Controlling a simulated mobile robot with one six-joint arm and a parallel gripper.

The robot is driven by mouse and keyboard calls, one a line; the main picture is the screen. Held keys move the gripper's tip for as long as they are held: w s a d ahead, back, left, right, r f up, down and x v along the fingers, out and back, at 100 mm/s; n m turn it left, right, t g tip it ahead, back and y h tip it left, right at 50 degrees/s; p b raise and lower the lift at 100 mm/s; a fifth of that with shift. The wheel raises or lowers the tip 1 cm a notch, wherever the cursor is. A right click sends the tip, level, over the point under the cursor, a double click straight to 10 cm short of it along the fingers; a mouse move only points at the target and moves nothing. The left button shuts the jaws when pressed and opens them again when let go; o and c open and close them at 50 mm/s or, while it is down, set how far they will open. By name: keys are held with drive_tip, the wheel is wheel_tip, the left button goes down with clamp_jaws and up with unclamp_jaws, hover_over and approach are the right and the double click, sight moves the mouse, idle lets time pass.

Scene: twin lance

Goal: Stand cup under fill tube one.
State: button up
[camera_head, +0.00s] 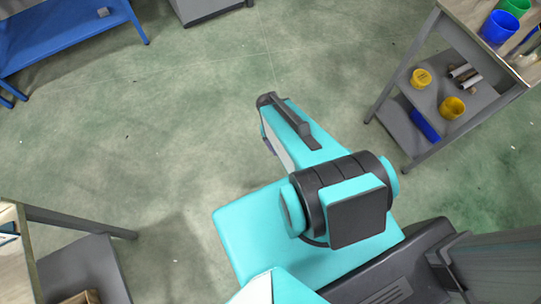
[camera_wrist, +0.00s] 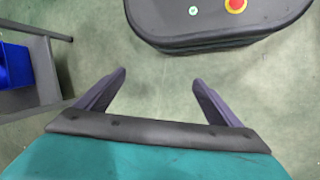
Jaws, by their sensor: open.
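My gripper (camera_wrist: 160,77) shows in the wrist view with its two dark fingers spread apart and nothing between them. It points down over bare green floor. In the head view, a blue cup-like container (camera_head: 499,27) and a green one (camera_head: 514,6) stand on the top of a cart at the upper right, well away from my arm. I cannot tell whether either is the task's cup. I cannot make out a fill tube in either view.
A blue bench (camera_head: 60,40) stands upper left, a wooden-topped table (camera_head: 14,262) lower left. A blue bin (camera_wrist: 14,66) shows in the wrist view. Open floor lies between.

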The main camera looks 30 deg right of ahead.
drive_tip(key=s+a+f+n+g+y, duration=0.1)
drive_tip(key=s+a+f+n+y, duration=0.1)
drive_tip(key=s+a, duration=0.4)
drive_tip(key=a+n, duration=0.1)
drive_tip(key=a, duration=0.4)
drive_tip(key=shift+s+f, duration=0.35)
drive_tip(key=shift+c, duration=1.1)
